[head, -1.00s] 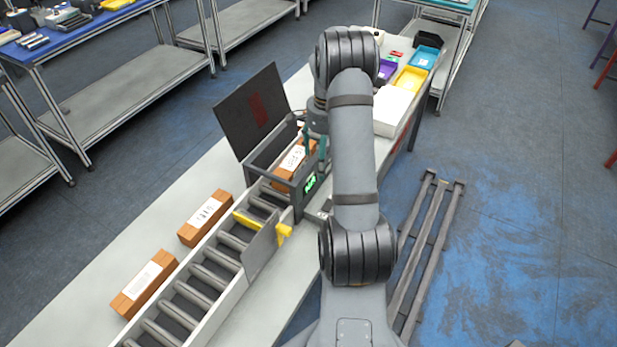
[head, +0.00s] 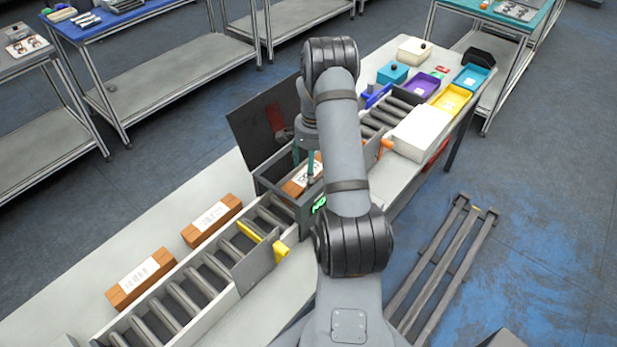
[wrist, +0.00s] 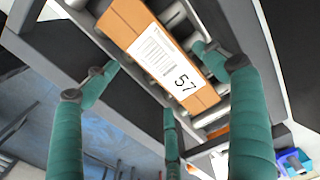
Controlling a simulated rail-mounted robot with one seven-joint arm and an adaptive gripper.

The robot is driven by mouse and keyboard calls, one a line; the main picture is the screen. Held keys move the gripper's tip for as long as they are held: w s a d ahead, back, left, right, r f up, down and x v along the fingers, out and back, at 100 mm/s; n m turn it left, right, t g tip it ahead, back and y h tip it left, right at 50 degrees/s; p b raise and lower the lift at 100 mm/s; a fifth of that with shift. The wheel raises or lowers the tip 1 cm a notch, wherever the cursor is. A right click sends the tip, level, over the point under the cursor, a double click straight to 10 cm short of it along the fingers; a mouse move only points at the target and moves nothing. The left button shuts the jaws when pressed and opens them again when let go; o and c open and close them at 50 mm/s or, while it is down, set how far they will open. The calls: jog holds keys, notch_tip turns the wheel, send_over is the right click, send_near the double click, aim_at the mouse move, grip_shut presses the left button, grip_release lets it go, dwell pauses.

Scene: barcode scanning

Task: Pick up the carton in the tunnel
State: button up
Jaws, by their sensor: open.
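The carton is brown with a white label. It lies on rollers inside the grey tunnel (head: 262,182), partly hidden by my arm and the tunnel wall; its label shows in the head view (head: 300,181). In the wrist view the carton (wrist: 158,52) lies at a slant and its label shows a barcode and "57". My gripper (head: 309,172) points down into the tunnel's open top, over the carton. In the wrist view its teal fingers (wrist: 158,72) are spread apart, with the carton beyond them and nothing held. I cannot tell if any finger touches the carton.
A dark lid panel (head: 265,122) stands raised at the tunnel's back. Two more cartons (head: 212,220) (head: 140,277) lie beside the roller conveyor (head: 213,277). A yellow stop (head: 279,249) is before the tunnel. A white box (head: 422,132) and coloured trays (head: 451,99) are beyond it.

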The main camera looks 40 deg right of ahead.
jog(key=shift+w+f+p, duration=0.15)
jog(key=shift+f+p, duration=0.3)
jog(key=shift+f, duration=0.6)
jog(key=shift+w+f+p, duration=0.1)
jog(key=shift+f+p, duration=0.3)
jog(key=shift+f, duration=0.6)
jog(key=shift+c, duration=0.6)
jog(key=c, duration=1.5)
jog(key=shift+c, duration=0.4)
